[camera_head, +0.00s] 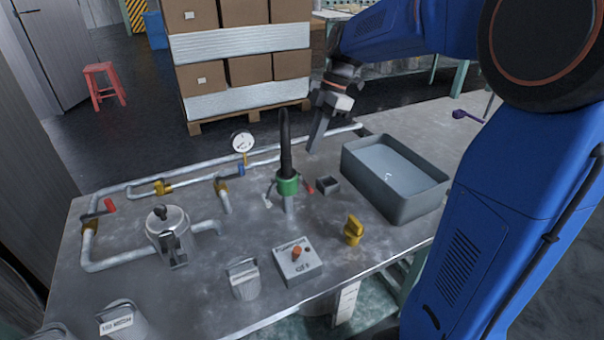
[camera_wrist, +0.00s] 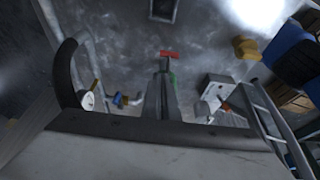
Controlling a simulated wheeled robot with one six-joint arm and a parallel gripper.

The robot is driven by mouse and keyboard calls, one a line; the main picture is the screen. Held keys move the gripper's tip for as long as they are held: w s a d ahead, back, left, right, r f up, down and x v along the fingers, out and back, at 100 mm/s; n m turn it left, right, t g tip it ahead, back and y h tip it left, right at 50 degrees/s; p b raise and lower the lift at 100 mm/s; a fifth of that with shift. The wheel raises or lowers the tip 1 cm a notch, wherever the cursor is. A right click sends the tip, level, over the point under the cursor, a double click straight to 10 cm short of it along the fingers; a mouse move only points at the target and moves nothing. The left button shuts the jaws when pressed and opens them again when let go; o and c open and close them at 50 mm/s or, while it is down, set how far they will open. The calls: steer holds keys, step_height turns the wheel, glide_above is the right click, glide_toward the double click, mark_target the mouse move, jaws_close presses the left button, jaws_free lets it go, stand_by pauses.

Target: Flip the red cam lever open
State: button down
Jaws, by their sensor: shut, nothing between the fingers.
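The red cam lever (camera_head: 309,188) sticks out on the right side of the green coupling (camera_head: 288,186), which stands upright on the table under a black hose (camera_head: 286,140). In the wrist view the red lever (camera_wrist: 169,54) lies just beyond my fingertips, with a sliver of green (camera_wrist: 173,79) beside them. My gripper (camera_head: 313,147) is shut and empty, pointing down. In the head view it hangs above and behind the lever, with a visible gap. In the wrist view my gripper (camera_wrist: 164,75) hides most of the coupling.
A grey tub (camera_head: 427,190) stands to the right and a small dark open box (camera_head: 328,184) beside the lever. Pipes with a gauge (camera_head: 242,143) run at left and behind.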

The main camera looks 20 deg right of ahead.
mark_target(304, 181)
stand_by(0.3)
steer(key=x, duration=1)
steer(key=shift+r+h, duration=0.15)
steer(key=shift+h, duration=0.85)
steer(key=shift+d+r+t+h, duration=0.1)
steer(key=shift+r+t+h, duration=0.15)
steer(key=shift+h, duration=0.75)
steer(key=h, duration=0.3)
steer(key=shift+d+r+t, duration=0.1)
steer(key=shift+r+t, duration=0.15)
steer(key=shift+t, duration=0.1)
steer(key=shift+d, duration=0.1)
steer(key=shift+r, duration=0.4)
stand_by(0.5)
steer(key=shift+r, duration=0.7)
